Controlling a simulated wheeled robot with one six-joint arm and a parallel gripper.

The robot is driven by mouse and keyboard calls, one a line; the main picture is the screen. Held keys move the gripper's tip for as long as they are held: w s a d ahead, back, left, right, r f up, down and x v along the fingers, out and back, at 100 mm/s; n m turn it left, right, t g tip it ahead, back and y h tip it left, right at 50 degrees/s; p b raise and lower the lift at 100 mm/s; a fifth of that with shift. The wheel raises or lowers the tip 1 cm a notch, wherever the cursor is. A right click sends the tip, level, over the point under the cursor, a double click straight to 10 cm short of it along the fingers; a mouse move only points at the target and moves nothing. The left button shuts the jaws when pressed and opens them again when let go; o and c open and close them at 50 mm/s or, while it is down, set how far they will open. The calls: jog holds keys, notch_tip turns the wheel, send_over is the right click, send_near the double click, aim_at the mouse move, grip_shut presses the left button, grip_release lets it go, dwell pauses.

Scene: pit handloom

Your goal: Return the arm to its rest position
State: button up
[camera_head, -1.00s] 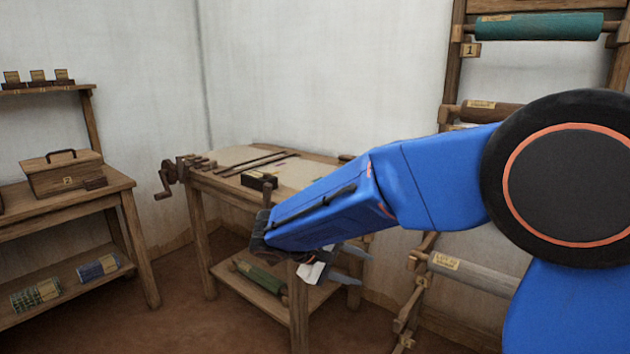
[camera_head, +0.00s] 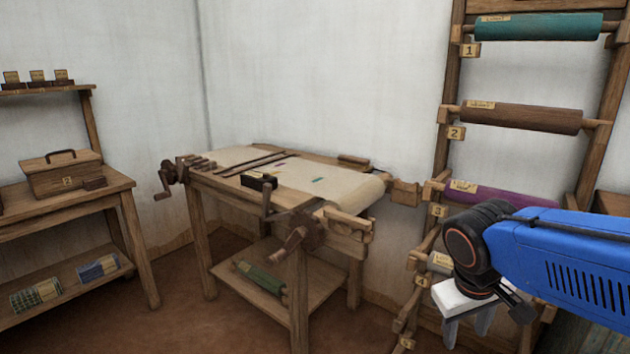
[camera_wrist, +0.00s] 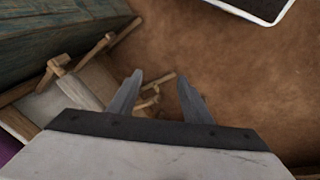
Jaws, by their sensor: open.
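My blue arm (camera_head: 575,262) reaches in from the right edge of the head view, in front of the wall rack. My gripper (camera_head: 467,332) hangs from its end and points down. In the wrist view my gripper (camera_wrist: 158,90) shows two grey fingers spread apart with nothing between them. Brown floor lies beyond the fingertips. The lower ends of the fingers are close to the rack's lower part in the head view, and I cannot tell the gap.
The wooden rack (camera_head: 449,95) holds a teal roll (camera_head: 540,27), a brown roll (camera_head: 525,117) and a purple roll (camera_head: 500,195). The work table (camera_head: 230,185) stands mid-view with cloth on top. A shelf (camera_head: 75,210) with a box (camera_head: 62,178) is at left. Floor between them is clear.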

jog(key=s+f+m+t+y, duration=0.1)
jog(key=s+m+t+y, duration=0.1)
jog(key=s, duration=0.4)
jog(key=shift+s+d+t, duration=0.2)
jog(key=shift+s+t, duration=0.1)
jog(key=shift+s, duration=0.05)
dwell(1.3)
